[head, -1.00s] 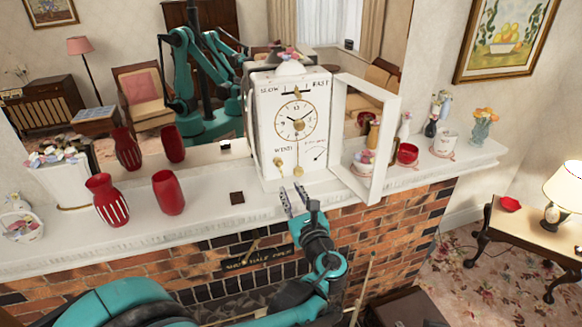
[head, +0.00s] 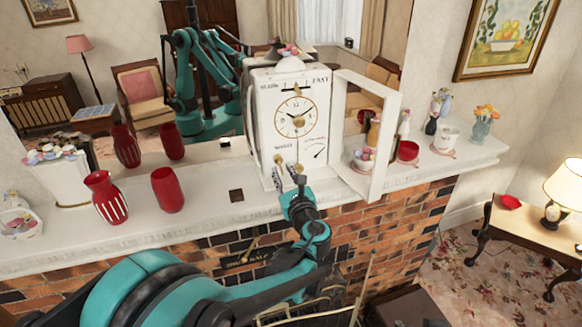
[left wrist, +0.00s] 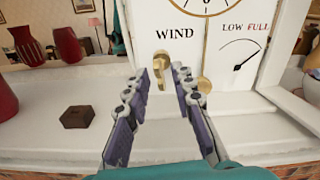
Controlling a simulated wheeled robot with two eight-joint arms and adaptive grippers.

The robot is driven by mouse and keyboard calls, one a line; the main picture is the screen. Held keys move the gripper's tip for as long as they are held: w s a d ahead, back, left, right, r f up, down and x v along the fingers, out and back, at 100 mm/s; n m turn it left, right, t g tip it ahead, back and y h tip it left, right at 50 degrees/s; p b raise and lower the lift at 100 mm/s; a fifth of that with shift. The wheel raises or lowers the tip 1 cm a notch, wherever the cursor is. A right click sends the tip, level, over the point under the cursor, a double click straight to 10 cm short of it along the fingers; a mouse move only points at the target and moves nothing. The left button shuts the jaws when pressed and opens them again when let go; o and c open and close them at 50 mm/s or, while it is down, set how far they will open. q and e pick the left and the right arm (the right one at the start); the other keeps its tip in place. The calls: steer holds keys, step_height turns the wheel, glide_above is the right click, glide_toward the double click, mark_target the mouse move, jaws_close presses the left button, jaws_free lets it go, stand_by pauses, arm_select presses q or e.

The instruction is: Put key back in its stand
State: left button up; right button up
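A gold key (left wrist: 160,58) sticks out of the white clock (head: 293,90) at the word WIND; it shows small in the head view (head: 279,159). A small dark brown block with a hole in its top (left wrist: 77,116), which looks like the key's stand, rests on the mantel left of the clock, also in the head view (head: 236,196). My left gripper (head: 288,179) is open in front of the clock's lower face. In the left wrist view its fingertips (left wrist: 161,80) are apart, with the key between or just beyond them; contact cannot be told. My right gripper is not in view.
The clock's glass door (head: 392,140) stands open to the right. A gold pendulum-like piece (left wrist: 203,84) hangs right of the key. Red vases (head: 168,190) stand left on the mantel (head: 130,239). The mantel around the brown block is clear.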

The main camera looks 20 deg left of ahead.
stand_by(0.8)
arm_select(q)
jaws_close()
